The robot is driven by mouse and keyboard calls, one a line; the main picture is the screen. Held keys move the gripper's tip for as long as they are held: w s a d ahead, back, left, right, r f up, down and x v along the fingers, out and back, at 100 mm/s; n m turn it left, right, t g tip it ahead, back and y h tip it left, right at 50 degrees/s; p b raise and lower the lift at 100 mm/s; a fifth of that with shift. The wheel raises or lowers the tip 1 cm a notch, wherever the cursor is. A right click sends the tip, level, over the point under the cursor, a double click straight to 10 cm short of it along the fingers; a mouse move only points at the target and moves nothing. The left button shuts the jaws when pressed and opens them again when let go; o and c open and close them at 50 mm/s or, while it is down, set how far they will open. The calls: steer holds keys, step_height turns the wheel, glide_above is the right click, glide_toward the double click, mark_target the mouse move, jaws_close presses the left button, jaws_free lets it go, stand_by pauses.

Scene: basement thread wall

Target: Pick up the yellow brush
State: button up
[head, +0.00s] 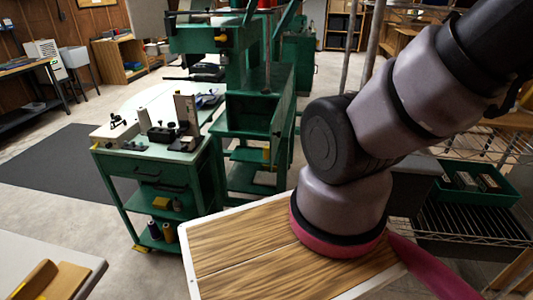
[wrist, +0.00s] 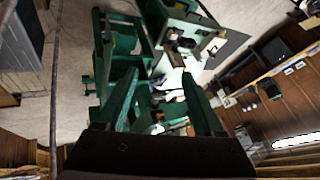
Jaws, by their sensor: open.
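I cannot make out a yellow brush for certain in either view. A small yellow item (head: 177,204) sits on a shelf of the green cart in the head view, too small to identify. My gripper (wrist: 160,74) shows in the wrist view with its two fingers apart and nothing between them. It points out over the room, toward green machinery in the distance. In the head view my arm hides the gripper.
A wood-topped surface with a white rim (head: 187,240) lies below my arm. The green cart (head: 150,172) carries tools. Wooden pieces (head: 66,281) lie on a pale table (head: 60,249) at lower left. A wire rack (head: 470,236) stands right. Open floor lies left.

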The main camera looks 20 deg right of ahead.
steer(key=shift+o, duration=0.3)
steer(key=shift+o, duration=0.2)
steer(key=shift+w, duration=0.1)
steer(key=m+g+h, duration=0.3)
glide_above(266, 146)
steer(key=s+a, duration=0.5)
steer(key=a, duration=0.1)
step_height(266, 146, down, 32)
steer(key=shift+g+h, duration=0.3)
steer(key=shift+h, duration=0.4)
steer(key=s+x, duration=0.1)
steer(key=x, duration=0.8)
steer(key=s+f+x, duration=0.1)
steer(key=s+x, duration=0.1)
steer(key=x, duration=0.6)
steer(key=s+x, duration=0.1)
steer(key=x, duration=0.8)
steer(key=shift+s+f, duration=0.25)
steer(key=shift+f, duration=0.4)
steer(key=shift+x, duration=2.8)
